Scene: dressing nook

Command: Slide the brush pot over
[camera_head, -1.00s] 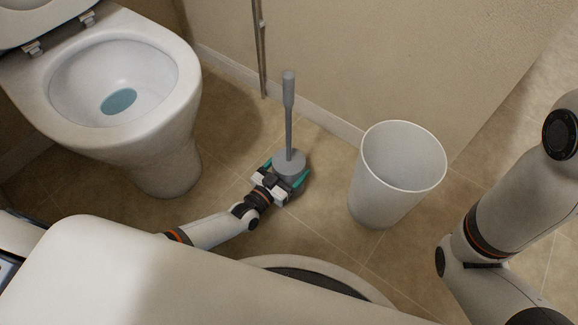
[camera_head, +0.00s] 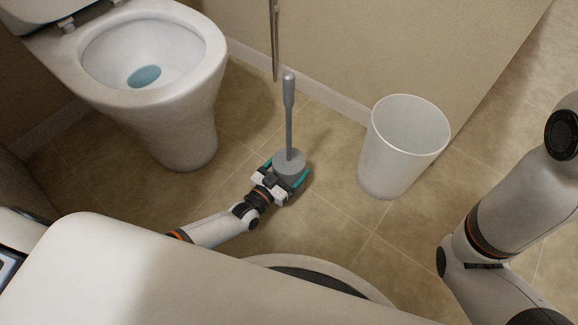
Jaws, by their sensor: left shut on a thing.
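The grey brush pot (camera_head: 289,164) stands on the tiled floor between the toilet and the white bin. A toilet brush with a tall grey handle (camera_head: 288,115) stands upright in it. My left gripper (camera_head: 286,176) reaches in low from the left and is shut on the pot, its teal-edged fingers on either side. The pot's lower part is hidden by the gripper, so I cannot see how it meets the floor. My right arm shows at the right edge, but its gripper is out of view.
The toilet (camera_head: 165,85) stands at the upper left. The white bin (camera_head: 402,147) is to the right of the pot, near the wall (camera_head: 400,45). A metal pipe or pole (camera_head: 275,40) stands by the wall. Bare floor lies between pot and bin.

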